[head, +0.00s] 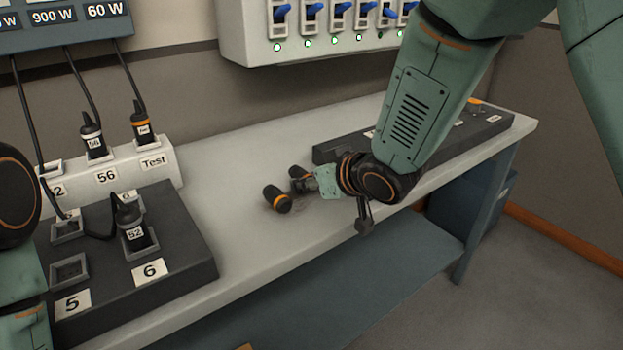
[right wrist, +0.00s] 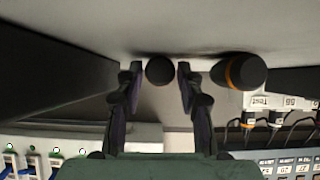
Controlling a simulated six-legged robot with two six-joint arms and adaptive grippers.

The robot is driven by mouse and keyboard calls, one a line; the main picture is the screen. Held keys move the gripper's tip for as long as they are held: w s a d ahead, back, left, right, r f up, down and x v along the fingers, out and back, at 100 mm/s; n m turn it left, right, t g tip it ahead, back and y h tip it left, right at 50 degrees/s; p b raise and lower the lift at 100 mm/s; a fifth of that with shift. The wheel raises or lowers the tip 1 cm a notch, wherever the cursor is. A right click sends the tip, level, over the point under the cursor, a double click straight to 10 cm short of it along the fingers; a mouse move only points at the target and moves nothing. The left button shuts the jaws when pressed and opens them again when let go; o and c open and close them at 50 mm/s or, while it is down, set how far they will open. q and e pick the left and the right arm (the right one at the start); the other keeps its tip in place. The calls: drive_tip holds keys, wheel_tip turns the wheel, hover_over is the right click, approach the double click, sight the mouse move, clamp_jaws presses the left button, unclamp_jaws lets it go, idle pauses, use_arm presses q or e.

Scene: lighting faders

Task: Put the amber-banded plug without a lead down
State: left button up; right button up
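Two black amber-banded plugs without a visible lead are on the grey bench. The nearer plug (head: 278,199) lies on its side; it shows in the right wrist view (right wrist: 240,72), beside the fingers. The other plug (head: 300,178) is at the tip of my right gripper. In the right wrist view its round dark end (right wrist: 159,70) sits between the fingers of my right gripper (right wrist: 159,80), with slim gaps at the sides. The fingers look parted, at bench height. Another amber-banded plug (head: 141,128), with a lead, stands in the Test socket. My left gripper is out of view.
A pale socket strip (head: 107,176) and a dark box (head: 185,262) with sockets 5 and 6 are at the left. A black plug (head: 132,222) stands in socket 6. A long dark panel (head: 335,150) lies behind my right arm.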

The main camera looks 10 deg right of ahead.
drive_tip(key=o, duration=0.3)
drive_tip(key=shift+r, duration=0.15)
drive_tip(key=shift+s+d+r, duration=0.1)
drive_tip(key=shift+s+r, duration=0.05)
drive_tip(key=shift+r, duration=0.05)
drive_tip(key=p+v, duration=0.3)
drive_tip(key=v, duration=0.7)
drive_tip(key=shift+s+r, duration=0.1)
drive_tip(key=shift+r, duration=0.1)
drive_tip(key=shift+s+d+r, duration=0.2)
drive_tip(key=shift+s+r, duration=0.05)
drive_tip(key=shift+s, duration=0.3)
drive_tip(key=shift+s, duration=0.1)
